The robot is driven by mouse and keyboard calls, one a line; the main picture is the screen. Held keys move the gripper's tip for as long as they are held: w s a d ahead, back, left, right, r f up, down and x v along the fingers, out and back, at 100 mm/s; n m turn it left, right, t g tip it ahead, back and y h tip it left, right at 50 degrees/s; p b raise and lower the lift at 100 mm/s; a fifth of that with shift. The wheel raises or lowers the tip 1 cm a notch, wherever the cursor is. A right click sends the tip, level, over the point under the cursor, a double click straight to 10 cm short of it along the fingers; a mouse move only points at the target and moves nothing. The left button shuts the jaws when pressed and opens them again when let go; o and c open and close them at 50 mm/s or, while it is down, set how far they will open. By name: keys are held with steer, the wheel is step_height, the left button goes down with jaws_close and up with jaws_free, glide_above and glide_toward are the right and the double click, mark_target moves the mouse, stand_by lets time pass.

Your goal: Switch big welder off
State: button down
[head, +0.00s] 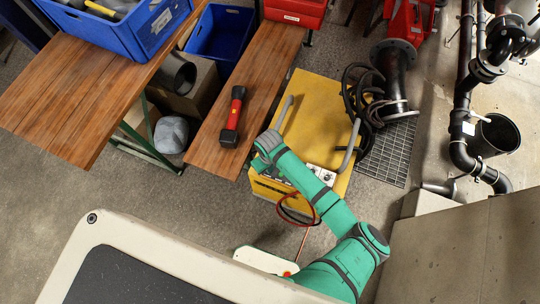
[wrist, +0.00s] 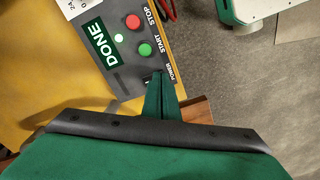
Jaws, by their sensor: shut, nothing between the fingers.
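The big welder is a yellow box (head: 315,105) on the floor in the head view, with grey handles on top. In the wrist view its dark control panel (wrist: 122,60) has a green display (wrist: 103,45) reading DONE and a small lit lamp (wrist: 119,37). A red STOP button (wrist: 133,21) and a green START button (wrist: 145,49) sit beside it. The POWER label (wrist: 173,75) is at the panel's edge. My gripper (wrist: 157,78) is shut and empty, its tips at the panel edge by that label. The fingers cover the power switch area; I cannot tell contact or the switch's position.
A wooden bench (head: 257,70) with a red and black tool (head: 234,115) stands left of the welder. Black hoses (head: 358,95) and a flanged pipe (head: 393,75) are at its right. A concrete wall (head: 470,250) is at the lower right. Grey floor is open at the lower left.

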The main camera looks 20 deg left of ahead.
stand_by(0.3)
step_height(320, 180, up, 7)
stand_by(0.9)
steer(key=shift+d+f, duration=0.1)
steer(key=shift+f, duration=0.05)
stand_by(0.3)
